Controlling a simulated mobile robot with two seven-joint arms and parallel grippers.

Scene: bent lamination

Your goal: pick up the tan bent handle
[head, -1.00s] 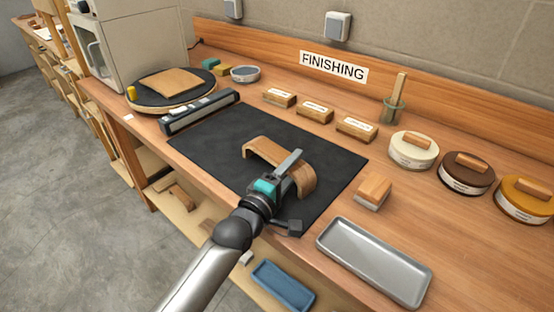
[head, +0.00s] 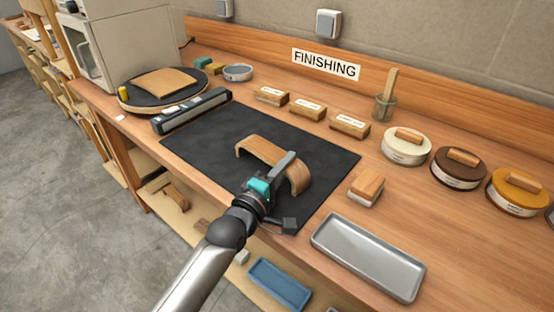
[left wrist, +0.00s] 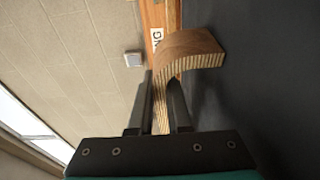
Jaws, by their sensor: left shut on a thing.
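The tan bent handle (head: 262,150) is a curved strip of laminated wood, arched over the black mat (head: 205,160). Its layered edge shows up close in the left wrist view (left wrist: 192,48). My left gripper (head: 285,165) is at the handle's right part, near its downward bend. In the left wrist view the two dark fingers (left wrist: 160,105) stand on either side of the strip and are shut on it. The fingers hide part of the handle. Whether its ends touch the mat is hard to tell. My right gripper is not in view.
A sanding block (head: 367,188) and a grey metal tray (head: 325,232) lie to the right of the mat. Several labelled blocks (head: 308,108) and round tins (head: 407,147) stand behind. A round turntable (head: 130,97) is at the left. The mat's left half is clear.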

